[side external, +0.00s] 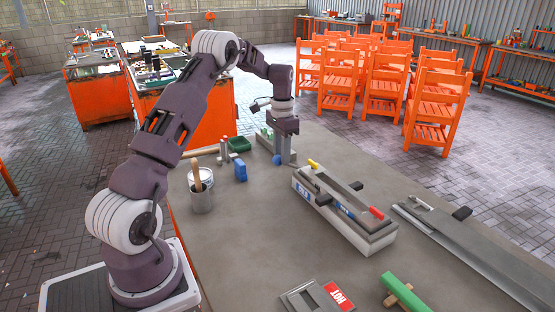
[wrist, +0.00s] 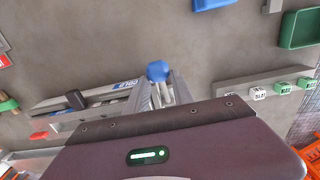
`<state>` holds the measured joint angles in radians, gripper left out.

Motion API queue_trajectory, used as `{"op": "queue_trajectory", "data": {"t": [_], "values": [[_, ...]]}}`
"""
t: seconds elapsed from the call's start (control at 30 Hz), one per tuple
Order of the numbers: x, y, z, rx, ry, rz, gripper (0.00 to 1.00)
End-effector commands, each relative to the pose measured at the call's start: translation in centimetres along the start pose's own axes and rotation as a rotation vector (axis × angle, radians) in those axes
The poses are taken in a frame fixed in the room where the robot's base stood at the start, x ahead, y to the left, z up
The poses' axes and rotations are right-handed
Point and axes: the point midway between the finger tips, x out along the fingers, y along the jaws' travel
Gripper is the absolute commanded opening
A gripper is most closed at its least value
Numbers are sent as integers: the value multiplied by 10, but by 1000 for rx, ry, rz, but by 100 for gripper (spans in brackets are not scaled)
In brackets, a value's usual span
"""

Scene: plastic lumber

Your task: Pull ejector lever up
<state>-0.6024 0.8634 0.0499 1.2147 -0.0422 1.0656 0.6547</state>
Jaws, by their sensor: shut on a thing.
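A blue-ended piece (wrist: 158,71) with pale rods shows at my fingertips in the wrist view; its blue end also shows low beside the fingers in the side view (side external: 277,159). My gripper (side external: 284,158) points down near the bench's far edge and is shut on this piece. The wrist view shows the grey fingers (wrist: 165,97) around the pale rods. The fingers hide its lower part, and I cannot tell for sure that it is the ejector lever.
A strip with green and white cubes (wrist: 265,90) lies close to my gripper. A blue block (side external: 240,170), a green tray (side external: 239,144) and a metal can (side external: 201,190) stand left. A long grey channel (side external: 470,240) lies right. A red HOT sign (side external: 339,296) lies in front.

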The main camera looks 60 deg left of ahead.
Motion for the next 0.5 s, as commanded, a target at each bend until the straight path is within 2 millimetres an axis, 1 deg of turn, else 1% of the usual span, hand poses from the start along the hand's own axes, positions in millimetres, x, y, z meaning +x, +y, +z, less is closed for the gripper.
{"op": "queue_trajectory", "data": {"t": [0.03,0.1,0.5], "values": [[-3,1,-7,2,16,-4,0],[-4,1,-8,2,16,-3,0],[-6,1,-11,2,13,-1,0]]}}
